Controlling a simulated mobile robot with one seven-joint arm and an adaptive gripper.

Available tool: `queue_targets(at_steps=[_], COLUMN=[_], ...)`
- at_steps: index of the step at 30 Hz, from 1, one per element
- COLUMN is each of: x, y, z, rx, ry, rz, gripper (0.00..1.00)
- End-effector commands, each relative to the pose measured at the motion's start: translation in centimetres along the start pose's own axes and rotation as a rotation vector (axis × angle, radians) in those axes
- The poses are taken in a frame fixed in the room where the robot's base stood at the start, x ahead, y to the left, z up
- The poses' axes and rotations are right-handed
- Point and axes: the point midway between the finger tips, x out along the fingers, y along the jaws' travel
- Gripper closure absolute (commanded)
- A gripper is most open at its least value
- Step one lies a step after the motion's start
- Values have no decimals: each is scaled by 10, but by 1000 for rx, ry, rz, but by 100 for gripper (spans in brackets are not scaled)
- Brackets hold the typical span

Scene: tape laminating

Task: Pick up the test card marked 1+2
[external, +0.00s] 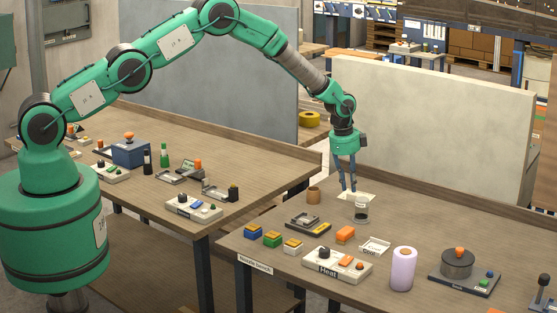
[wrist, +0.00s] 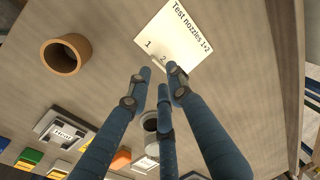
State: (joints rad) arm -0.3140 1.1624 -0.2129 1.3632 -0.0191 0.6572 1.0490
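The test card (wrist: 182,38) is a cream sheet printed "Test nozzles 1+2" at the top of the wrist view, with the digits 1 and 2 near its lower edge. In the external view the card (external: 368,195) lies near the back of the right table, partly hidden by my fingers and a jar. My gripper (external: 347,190) points down over the card. In the wrist view its three blue fingers (wrist: 159,76) are a little apart at the card's lower edge, with no card visibly clamped. I cannot tell whether they touch it.
A brown ring (wrist: 65,55) stands left of the card, and a glass jar (external: 361,209) stands close in front of it. An orange block (external: 345,235), a heat unit (external: 337,266) and a lilac roll (external: 403,268) stand nearer the front. A raised edge runs along the table's back.

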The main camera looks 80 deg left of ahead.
Motion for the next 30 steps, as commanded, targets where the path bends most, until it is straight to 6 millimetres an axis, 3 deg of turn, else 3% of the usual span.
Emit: queue_targets(at_steps=[15,30], x=[40,42], y=[3,3], z=[1,1], rx=[0,0], ry=[0,0], rz=[0,1], gripper=[80,80])
